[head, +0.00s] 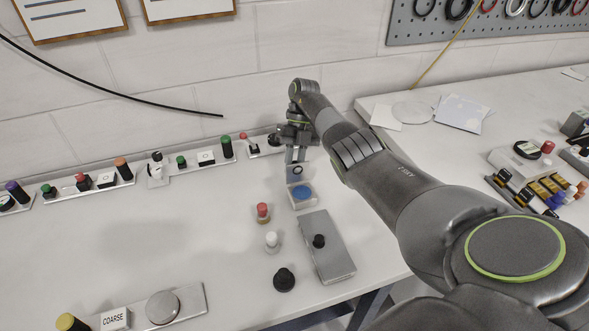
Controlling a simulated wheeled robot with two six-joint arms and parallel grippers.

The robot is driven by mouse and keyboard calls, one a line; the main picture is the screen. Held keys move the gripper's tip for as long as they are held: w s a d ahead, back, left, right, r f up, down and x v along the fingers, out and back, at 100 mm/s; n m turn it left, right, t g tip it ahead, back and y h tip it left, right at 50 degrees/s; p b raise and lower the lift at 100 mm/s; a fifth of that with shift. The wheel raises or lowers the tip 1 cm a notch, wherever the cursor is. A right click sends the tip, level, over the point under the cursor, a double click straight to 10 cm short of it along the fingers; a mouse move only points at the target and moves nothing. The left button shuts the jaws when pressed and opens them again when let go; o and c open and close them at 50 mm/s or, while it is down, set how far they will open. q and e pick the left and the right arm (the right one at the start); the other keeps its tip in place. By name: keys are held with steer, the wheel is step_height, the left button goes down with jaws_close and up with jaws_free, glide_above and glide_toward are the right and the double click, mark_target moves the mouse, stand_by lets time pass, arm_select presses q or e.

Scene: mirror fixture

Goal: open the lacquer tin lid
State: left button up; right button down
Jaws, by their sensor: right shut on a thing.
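My right gripper (296,166) points down near the back of the bench, just behind a small pale box with a blue round top (302,193). It is shut on a small piece with a dark round spot, right at the box's back edge. I cannot tell whether this piece is joined to the box as a raised lid. A flat grey metal box with a black knob (325,258) lies nearer, and its top is down. No label shows which box is the lacquer tin. My left gripper is out of view.
A red-topped peg (263,212), a white peg (272,241) and a black knob (284,280) stand left of the grey box. Strips of coloured knobs (104,180) line the wall. The bench's middle left is clear. My right arm covers much of the right side.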

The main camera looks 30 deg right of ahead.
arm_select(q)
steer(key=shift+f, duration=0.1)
arm_select(e)
steer(key=shift+f, duration=0.1)
steer(key=c, duration=1.3)
jaws_free()
steer(key=shift+r, duration=0.2)
